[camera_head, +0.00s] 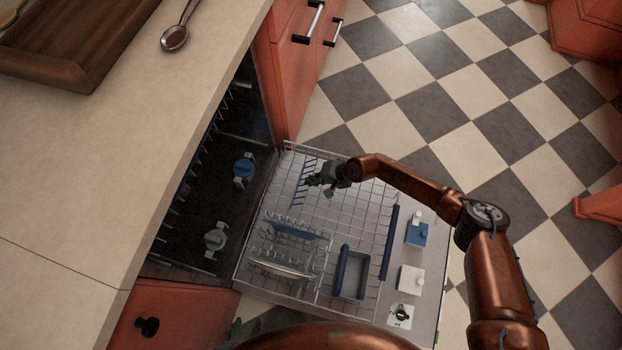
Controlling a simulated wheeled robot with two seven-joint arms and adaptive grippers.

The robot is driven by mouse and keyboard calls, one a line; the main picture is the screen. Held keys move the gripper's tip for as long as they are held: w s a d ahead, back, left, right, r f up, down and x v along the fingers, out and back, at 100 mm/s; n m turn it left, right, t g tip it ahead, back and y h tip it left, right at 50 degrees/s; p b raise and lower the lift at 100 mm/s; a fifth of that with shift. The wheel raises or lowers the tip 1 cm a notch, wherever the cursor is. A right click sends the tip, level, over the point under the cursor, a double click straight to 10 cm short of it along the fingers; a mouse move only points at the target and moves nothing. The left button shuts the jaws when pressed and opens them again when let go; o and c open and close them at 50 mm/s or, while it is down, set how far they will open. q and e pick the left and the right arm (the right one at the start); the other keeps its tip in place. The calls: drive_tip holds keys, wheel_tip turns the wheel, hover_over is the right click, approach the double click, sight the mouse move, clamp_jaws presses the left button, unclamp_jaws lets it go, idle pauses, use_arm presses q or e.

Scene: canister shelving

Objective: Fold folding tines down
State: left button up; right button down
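The pulled-out dishwasher rack (345,215) lies over the open door. A row of upright blue-grey folding tines (303,186) stands in its far left part. A second row of tines with a blue bar (297,227) stands nearer, at the rack's left middle. My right gripper (318,187) is over the far part of the rack, just right of the far tine row. Its fingers are small and dark, and I cannot tell their gap or whether they touch the tines. Only a dark bit of my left gripper (236,329) seems to show low, below the rack's near left corner.
A glass-like plate (282,267) stands in the near left of the rack. A grey box (353,275) sits to its right. The dark dishwasher cavity (215,180) opens at left under the counter (110,150). Checkered floor (430,90) is free beyond the door.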

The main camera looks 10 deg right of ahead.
drive_tip(key=shift+s, duration=0.1)
drive_tip(key=c, duration=2.2)
unclamp_jaws()
drive_tip(key=shift+o, duration=0.2)
drive_tip(key=v, duration=1.2)
drive_tip(key=shift+c, duration=0.5)
